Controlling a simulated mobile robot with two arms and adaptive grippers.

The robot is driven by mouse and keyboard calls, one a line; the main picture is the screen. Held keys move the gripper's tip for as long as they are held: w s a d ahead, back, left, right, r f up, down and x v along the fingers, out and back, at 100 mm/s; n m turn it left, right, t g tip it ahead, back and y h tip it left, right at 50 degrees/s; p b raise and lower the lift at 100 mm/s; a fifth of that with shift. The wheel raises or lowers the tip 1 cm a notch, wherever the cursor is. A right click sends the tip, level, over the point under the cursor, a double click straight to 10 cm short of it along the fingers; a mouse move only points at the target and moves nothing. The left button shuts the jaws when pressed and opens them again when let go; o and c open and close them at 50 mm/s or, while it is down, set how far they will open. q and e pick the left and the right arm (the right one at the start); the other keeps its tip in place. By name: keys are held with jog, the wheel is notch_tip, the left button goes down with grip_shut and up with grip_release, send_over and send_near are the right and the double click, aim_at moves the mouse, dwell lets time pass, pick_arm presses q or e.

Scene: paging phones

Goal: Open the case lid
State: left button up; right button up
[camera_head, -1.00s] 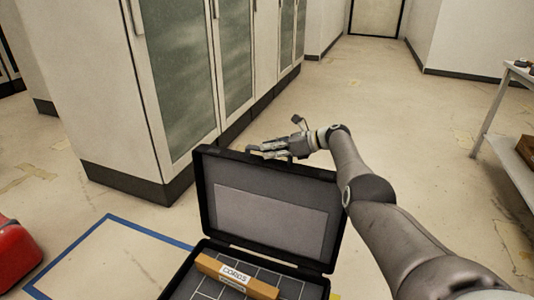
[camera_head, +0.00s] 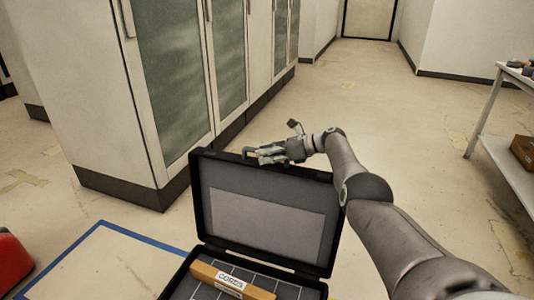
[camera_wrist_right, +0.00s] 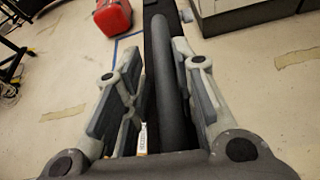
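The black case (camera_head: 180,283) stands on the floor with its lid (camera_head: 265,212) raised roughly upright, its grey inside facing me. A long tan box labelled "CORDS" (camera_head: 232,281) lies in the case base. My right gripper (camera_head: 264,155) is at the lid's top edge, by the handle. In the right wrist view, a dark bar, apparently the handle (camera_wrist_right: 168,85), runs between the spread fingers of the gripper (camera_wrist_right: 158,80), nearer the right finger. I cannot tell whether that finger touches it. My left gripper is not in view.
Tall cabinets (camera_head: 170,80) with glass doors stand behind the case on the left. Blue tape (camera_head: 65,255) marks the floor. A red object (camera_head: 12,262) lies at the far left. A shelf table (camera_head: 503,150) stands at the right. The floor behind my right arm is clear.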

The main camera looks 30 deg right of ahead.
jog(key=shift+r, duration=0.25)
jog(key=shift+s+d+r, duration=0.15)
jog(key=shift+d, duration=0.05)
jog(key=v, duration=1.1)
jog(key=shift+s+d, duration=0.15)
jog(key=shift+s, duration=0.05)
